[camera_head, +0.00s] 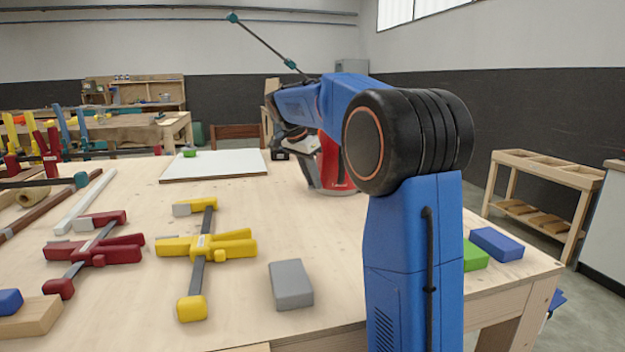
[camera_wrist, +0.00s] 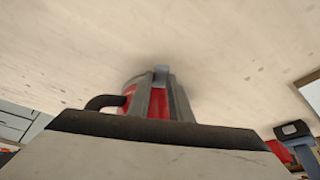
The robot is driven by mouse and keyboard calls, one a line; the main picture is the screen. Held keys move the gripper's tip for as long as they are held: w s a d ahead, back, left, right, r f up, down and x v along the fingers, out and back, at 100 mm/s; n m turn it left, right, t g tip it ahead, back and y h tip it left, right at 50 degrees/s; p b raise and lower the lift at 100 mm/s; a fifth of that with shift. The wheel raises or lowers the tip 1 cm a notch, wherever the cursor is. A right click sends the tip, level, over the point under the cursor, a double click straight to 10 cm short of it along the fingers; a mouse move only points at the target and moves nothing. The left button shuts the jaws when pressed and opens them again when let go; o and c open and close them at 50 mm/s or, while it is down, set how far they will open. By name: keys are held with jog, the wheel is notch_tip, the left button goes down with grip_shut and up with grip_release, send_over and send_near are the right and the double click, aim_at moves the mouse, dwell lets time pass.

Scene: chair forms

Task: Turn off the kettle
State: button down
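The red kettle (camera_head: 334,170) stands on the wooden table in the head view, partly hidden behind my arm. In the wrist view, part of its red body (camera_wrist: 129,97) and a black curved handle (camera_wrist: 101,102) show above a wide pale block with a dark edge. Grey upright parts stand beside the red; I cannot tell whether they belong to the kettle or to my fingers. My gripper (camera_head: 297,145) is at the kettle's upper left in the head view. Its fingertips are not clear, and I cannot tell whether it touches the kettle. The kettle's switch is not distinguishable.
A white board (camera_head: 215,167) with a small green item (camera_head: 189,152) lies left of the kettle. Yellow (camera_head: 207,246) and dark red (camera_head: 95,250) clamps and a grey block (camera_head: 290,284) lie nearer on the table (camera_head: 240,325). Blue (camera_head: 496,244) and green (camera_head: 474,256) blocks sit at the right edge.

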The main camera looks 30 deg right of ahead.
aim_at(312, 186)
jog(key=shift+d+r+y, duration=0.1)
jog(key=shift+d+y, duration=0.2)
jog(key=shift+y, duration=0.3)
jog(key=shift+d+r+g+y, duration=0.15)
jog(key=shift+r+g+y, duration=0.15)
jog(key=shift+y, duration=0.6)
jog(key=c, duration=1.6)
grip_release()
jog(key=shift+a+r, duration=0.15)
jog(key=shift+r, duration=1.05)
jog(key=shift+a+r, duration=0.2)
jog(key=shift+r, duration=1.05)
jog(key=shift+a+r, duration=0.15)
jog(key=shift+r, duration=1.05)
